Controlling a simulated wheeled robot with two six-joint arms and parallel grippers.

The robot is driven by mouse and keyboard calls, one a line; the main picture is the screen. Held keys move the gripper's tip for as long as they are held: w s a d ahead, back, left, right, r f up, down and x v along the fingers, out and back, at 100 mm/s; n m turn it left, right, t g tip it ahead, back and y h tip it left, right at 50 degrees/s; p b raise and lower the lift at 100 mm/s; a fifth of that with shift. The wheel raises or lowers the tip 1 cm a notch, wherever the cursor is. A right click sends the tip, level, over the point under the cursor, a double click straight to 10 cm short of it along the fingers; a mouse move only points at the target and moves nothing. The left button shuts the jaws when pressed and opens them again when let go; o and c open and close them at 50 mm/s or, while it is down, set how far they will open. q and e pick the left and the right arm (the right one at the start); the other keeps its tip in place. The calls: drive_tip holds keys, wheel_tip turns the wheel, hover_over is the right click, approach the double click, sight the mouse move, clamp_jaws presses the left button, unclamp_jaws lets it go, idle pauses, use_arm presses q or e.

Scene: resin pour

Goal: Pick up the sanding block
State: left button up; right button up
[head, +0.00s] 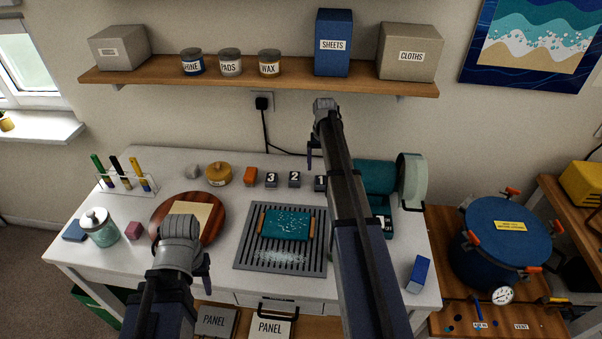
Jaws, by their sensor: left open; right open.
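No block has a readable sanding label, so I cannot tell which one is the sanding block. My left gripper (206,267) is over the table's front, near the round wooden board (217,205), open and empty. My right gripper (310,157) is raised over the back of the table, open and empty; its arm hides part of the table.
A grey grated tray (243,262) holds a teal panel (286,226). A glass jar (100,228) and pen rack (126,184) are left. A shelf (290,82) overhangs; a blue pot (500,245) stands right.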

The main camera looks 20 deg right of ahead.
sight(321, 180)
drive_tip(key=shift+w+d, duration=0.25)
drive_tip(key=shift+w, duration=0.05)
drive_tip(key=shift+s+a+f+b, duration=0.1)
drive_tip(key=shift+a+f+b, duration=0.05)
drive_tip(key=shift+f+b, duration=1.2)
drive_tip(key=shift+b, duration=0.05)
drive_tip(key=shift+r, duration=0.1)
wheel_tip(321, 180, down, 5)
drive_tip(key=b, duration=0.5)
drive_tip(key=shift+s+f, duration=0.15)
drive_tip(key=shift+f, duration=0.05)
drive_tip(key=shift+r, duration=0.1)
